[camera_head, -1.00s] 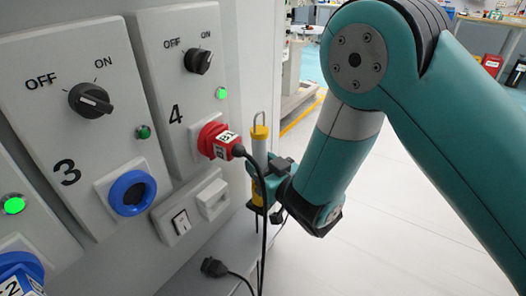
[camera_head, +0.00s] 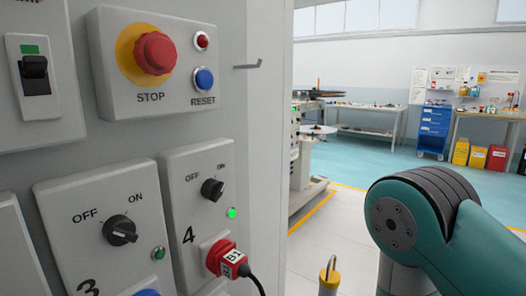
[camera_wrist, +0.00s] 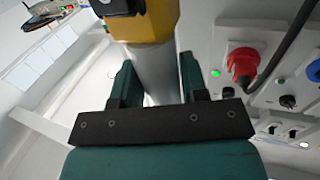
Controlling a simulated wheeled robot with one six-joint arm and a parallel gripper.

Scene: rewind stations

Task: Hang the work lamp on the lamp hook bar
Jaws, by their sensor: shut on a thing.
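The work lamp (camera_head: 329,277) is yellow with a wire hook on top. Only its top end shows at the bottom edge of the head view, upright and right of the cabinet. In the wrist view the lamp's yellow end (camera_wrist: 152,25) and pale tube run between the fingers of my gripper (camera_wrist: 158,78), which is shut on the tube. The gripper is out of the head view. The lamp hook bar (camera_head: 247,66) is a thin grey rod with an upturned tip, on the cabinet edge right of the RESET button. The lamp is well below it and to its right, apart from it.
The grey cabinet (camera_head: 267,150) fills the left, with a red STOP button (camera_head: 154,53) and rotary switches. A red plug (camera_head: 225,258) with a black cable sticks out near the lamp. Open floor lies to the right; a blue drawer unit (camera_head: 433,130) and benches stand far behind.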

